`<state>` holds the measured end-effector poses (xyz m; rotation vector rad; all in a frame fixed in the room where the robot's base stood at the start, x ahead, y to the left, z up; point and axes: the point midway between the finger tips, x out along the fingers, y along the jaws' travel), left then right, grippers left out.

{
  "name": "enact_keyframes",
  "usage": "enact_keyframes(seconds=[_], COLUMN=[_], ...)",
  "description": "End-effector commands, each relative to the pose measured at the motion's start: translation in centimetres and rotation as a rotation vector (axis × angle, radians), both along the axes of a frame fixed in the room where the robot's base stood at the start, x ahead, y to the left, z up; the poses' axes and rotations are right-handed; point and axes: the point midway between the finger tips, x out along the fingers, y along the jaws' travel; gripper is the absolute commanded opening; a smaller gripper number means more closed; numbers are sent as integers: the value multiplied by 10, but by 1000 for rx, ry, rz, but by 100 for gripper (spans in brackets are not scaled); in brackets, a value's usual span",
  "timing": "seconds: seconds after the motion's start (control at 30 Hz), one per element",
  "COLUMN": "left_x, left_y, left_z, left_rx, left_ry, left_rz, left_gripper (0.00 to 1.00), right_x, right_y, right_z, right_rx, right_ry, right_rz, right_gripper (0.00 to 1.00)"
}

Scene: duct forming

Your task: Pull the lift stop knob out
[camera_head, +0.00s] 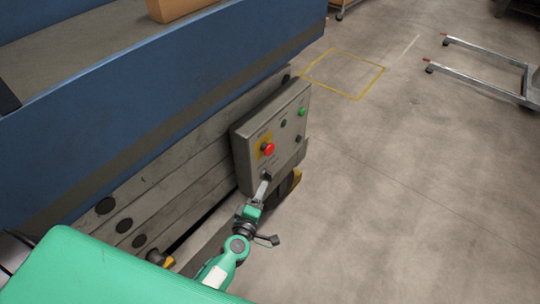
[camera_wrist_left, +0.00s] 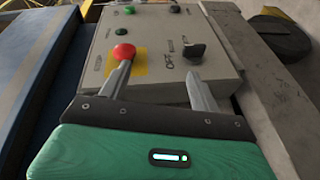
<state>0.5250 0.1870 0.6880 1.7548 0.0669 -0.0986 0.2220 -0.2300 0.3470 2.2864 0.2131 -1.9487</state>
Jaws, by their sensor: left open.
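The lift stop knob is a red mushroom knob (camera_head: 267,149) on a yellow plate on a grey control box (camera_head: 243,160). It also shows in the left wrist view (camera_wrist_left: 123,52), standing out from the panel. My left gripper (camera_head: 264,184) is open and empty at the near lower part of the box. In the left wrist view the fingers (camera_wrist_left: 158,70) are spread apart. The left fingertip overlaps the lower edge of the red knob in the picture; I cannot tell whether it touches. The right fingertip is just below a black rotary switch (camera_wrist_left: 194,52). My right gripper is not in view.
A green button (camera_head: 302,112) and other dark controls share the panel. The box is mounted beside the blue lift table (camera_head: 170,95), which carries a cardboard box (camera_head: 178,8).

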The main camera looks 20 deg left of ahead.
Motion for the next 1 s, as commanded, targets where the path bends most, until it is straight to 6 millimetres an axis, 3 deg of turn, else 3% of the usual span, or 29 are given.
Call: enact_keyframes(seconds=[0.1,0.23,0.47,1.0], left_x=[6,10,35,127], left_y=[6,9,10,14], left_z=[36,55,58,56], left_rx=[-120,-177,-185,-181], left_ry=[-73,-103,-107,-105], left_rz=[45,63,65,64], left_gripper=[64,64,64,64], right_x=[8,11,7,9], right_y=[2,2,0,0], right_z=[3,7,3,2], right_rx=[1,2,0,0], right_ry=[-6,-6,-5,-9], right_rz=[-2,-3,-1,0], right_gripper=[0,0,0,0])
